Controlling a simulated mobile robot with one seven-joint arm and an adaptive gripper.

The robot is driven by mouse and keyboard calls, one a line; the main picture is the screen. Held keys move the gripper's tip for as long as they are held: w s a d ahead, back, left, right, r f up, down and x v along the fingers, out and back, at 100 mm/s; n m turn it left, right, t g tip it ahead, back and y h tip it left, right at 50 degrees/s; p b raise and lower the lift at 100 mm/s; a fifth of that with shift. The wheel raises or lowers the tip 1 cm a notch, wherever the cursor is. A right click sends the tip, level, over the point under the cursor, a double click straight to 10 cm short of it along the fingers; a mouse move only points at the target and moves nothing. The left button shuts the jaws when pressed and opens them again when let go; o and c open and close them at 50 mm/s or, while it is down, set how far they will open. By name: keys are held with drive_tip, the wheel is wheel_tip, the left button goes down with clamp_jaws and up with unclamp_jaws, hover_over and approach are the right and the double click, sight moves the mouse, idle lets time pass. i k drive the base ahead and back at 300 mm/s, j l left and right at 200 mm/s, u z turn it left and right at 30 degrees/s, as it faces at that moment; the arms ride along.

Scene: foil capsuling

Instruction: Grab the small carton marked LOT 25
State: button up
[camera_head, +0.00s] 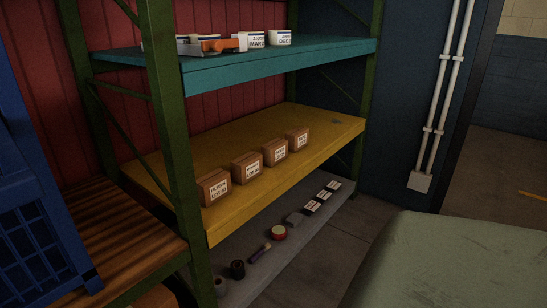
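Several small brown cartons stand in a row on the yellow middle shelf (315,130). Each has a white label on its front. The nearest carton (213,187) is at the left, then a second (246,167), a third (275,151) and the farthest (297,139) at the right. The labels seem to carry a word over a LOT number, but the print is too small for me to tell which one reads LOT 25. Narrow gaps separate the cartons. My gripper is not in view.
A green rack post (171,120) stands in front of the shelves. The teal upper shelf (290,62) bears white labelled tubs and an orange-handled item. The grey bottom shelf (262,283) holds assorted small items. A blue crate (40,235) is left; a pale green surface (460,260) fills the lower right.

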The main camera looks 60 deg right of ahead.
sight(275, 152)
drive_tip(key=k+j+z, duration=0.1)
drive_tip(key=z, duration=0.3)
drive_tip(key=k+j+z, duration=0.1)
drive_tip(key=z, duration=1.15)
drive_tip(key=i+z, duration=0.4)
drive_tip(key=i, duration=0.15)
drive_tip(key=i+l+z, duration=0.1)
drive_tip(key=i+z, duration=0.55)
drive_tip(key=z, duration=0.15)
drive_tip(key=i+j+z, duration=0.1)
drive_tip(key=i+z, duration=0.3)
drive_tip(key=i+l+z, duration=0.1)
drive_tip(key=i+z, duration=0.15)
drive_tip(key=z, duration=0.2)
drive_tip(key=i+z, duration=0.25)
drive_tip(key=z, duration=0.15)
drive_tip(key=i+j+z, duration=0.1)
drive_tip(key=i+z, duration=0.2)
drive_tip(key=z, duration=0.15)
drive_tip(key=i+l, duration=0.1)
drive_tip(key=i, duration=0.25)
drive_tip(key=i+l+u, duration=0.1)
drive_tip(key=i, duration=0.2)
drive_tip(key=u, duration=1.6)
